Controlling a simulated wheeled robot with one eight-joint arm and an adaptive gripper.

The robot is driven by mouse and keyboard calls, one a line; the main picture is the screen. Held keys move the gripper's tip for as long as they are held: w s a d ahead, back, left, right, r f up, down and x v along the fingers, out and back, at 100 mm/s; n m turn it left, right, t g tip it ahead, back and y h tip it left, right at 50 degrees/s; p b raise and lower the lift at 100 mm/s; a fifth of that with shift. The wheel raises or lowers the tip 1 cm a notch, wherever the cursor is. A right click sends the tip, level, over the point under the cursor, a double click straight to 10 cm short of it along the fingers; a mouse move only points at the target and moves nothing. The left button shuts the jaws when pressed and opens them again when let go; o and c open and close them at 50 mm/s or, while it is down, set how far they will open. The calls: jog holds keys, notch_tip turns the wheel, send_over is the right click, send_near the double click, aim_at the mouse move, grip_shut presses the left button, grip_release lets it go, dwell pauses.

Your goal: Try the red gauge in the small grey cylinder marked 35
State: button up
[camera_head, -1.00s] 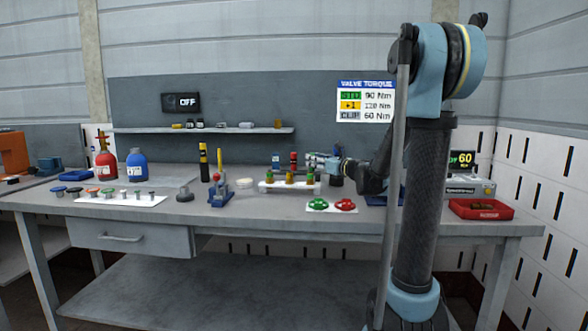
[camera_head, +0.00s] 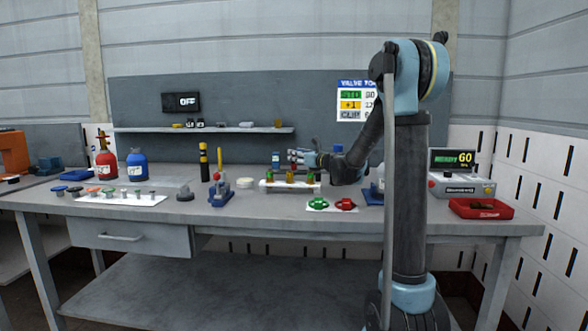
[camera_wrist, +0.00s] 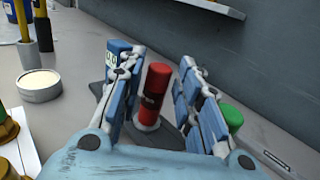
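The red gauge (camera_wrist: 154,88) stands upright in a dark grey holder (camera_wrist: 165,134) in the wrist view. A blue gauge (camera_wrist: 117,48) stands to its left and a green one (camera_wrist: 231,117) to its right. My gripper (camera_wrist: 155,70) is open, with its blue fingers on both sides of the red gauge; a gap shows on the right. I cannot make out a small grey cylinder marked 35 in either view.
The white stand (camera_head: 266,186) with several brass valves is in front of my gripper. Red and green handwheels (camera_head: 345,204) lie at the bench front. A red tray (camera_head: 481,209) is at the right. A red bottle (camera_head: 105,166) and a blue bottle (camera_head: 138,168) stand left. A shelf (camera_head: 220,130) hangs behind.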

jog(key=shift+x, duration=1.2)
jog(key=shift+c, duration=0.3)
grip_shut()
jog(key=shift+r, duration=0.1)
